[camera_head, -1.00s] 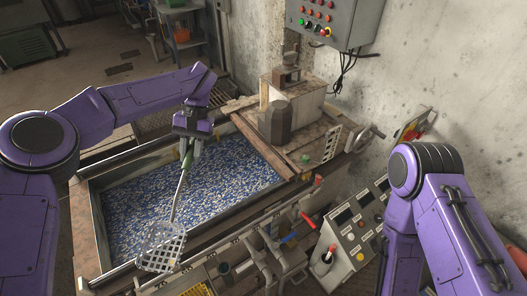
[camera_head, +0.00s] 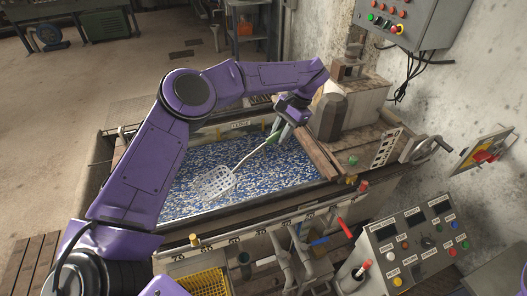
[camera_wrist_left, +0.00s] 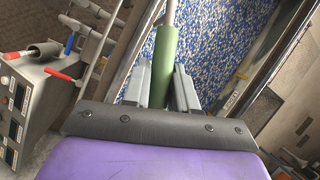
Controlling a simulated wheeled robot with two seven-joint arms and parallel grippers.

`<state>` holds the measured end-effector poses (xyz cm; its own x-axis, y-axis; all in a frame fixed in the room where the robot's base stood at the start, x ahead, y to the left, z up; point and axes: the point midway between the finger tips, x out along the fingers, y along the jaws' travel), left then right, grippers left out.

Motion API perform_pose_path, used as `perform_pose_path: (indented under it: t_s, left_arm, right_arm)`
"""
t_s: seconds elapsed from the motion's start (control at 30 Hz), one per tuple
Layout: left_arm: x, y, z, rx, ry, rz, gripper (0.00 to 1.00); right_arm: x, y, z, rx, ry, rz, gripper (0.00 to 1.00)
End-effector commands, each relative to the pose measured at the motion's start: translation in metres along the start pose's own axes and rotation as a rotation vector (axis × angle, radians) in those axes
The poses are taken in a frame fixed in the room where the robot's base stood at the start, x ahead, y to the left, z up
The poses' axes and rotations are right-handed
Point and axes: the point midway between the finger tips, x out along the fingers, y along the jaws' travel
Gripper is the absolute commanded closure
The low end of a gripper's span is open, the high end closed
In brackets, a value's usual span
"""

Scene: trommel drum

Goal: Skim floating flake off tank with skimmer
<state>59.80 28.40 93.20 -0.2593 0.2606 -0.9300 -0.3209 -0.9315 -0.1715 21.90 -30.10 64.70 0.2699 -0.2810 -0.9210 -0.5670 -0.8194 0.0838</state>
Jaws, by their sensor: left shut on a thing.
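The tank (camera_head: 255,210) is a long rectangular trough, its surface covered with blue and white flake (camera_head: 195,163). My left gripper (camera_head: 283,129) is over the tank's right part, shut on the green handle of the skimmer (camera_head: 216,184). The skimmer's pale perforated head points down and left, over the flake near the middle of the tank. I cannot tell whether the head touches the flake. In the left wrist view, the green handle (camera_wrist_left: 164,65) sits between the grey fingers (camera_wrist_left: 160,90). My right gripper is not in view.
A control console (camera_head: 405,245) with buttons stands at the front right. Pipes and valves with red and blue levers (camera_head: 320,240) run along the tank's front. A yellow basket (camera_head: 203,283) sits at the front left. A machine block and handwheel (camera_head: 432,148) bound the tank's right end.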

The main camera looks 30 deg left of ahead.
Motion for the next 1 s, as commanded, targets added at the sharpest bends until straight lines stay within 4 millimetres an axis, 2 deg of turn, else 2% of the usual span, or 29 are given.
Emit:
perform_pose_path:
  t_s: [0.03, 0.1, 0.23, 0.4, 0.57, 1.0]
  left_arm:
    - [0.035, -0.011, -0.012, 0.035, 0.014, -0.017, 1.0]
    - [0.055, -0.03, -0.019, 0.097, 0.03, -0.045, 1.0]
    - [0.081, -0.059, -0.026, 0.189, 0.047, -0.089, 1.0]
    - [0.093, -0.079, -0.027, 0.25, 0.052, -0.119, 1.0]
    - [0.101, -0.08, -0.029, 0.258, 0.059, -0.12, 1.0]
    - [0.153, -0.072, -0.04, 0.251, 0.116, -0.104, 1.0]
  right_arm:
    - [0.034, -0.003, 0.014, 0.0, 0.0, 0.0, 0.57]
    - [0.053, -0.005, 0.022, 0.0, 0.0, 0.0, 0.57]
    - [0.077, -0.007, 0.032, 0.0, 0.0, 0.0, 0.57]
    - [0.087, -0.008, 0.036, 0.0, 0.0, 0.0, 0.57]
    - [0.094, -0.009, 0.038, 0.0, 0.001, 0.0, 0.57]
    - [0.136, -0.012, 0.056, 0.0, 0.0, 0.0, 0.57]
